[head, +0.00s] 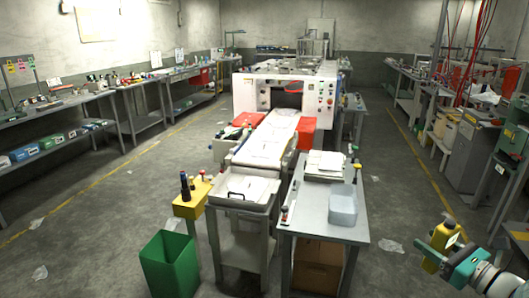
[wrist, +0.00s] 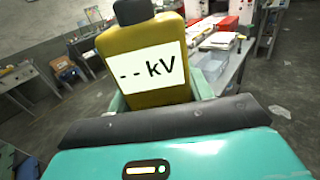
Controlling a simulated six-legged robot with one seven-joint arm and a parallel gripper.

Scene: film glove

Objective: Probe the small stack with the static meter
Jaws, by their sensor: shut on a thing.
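The static meter (head: 445,234) is a yellow block with a dark end, at the lower right of the head view. In the wrist view the static meter (wrist: 145,70) is large, and its white display reads "-- kV". My teal gripper (head: 440,254) is shut on the meter and holds it in the air over the aisle, right of the grey table. A white stack (head: 326,160) lies on that table. I cannot tell for certain which is the small stack. The meter touches neither.
The grey table (head: 322,222) also bears a clear bin (head: 343,207). A green bin (head: 169,265) and a yellow post box (head: 191,200) stand left of the cart. A white machine (head: 285,95) is behind. The right aisle floor is mostly open, with scraps of film.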

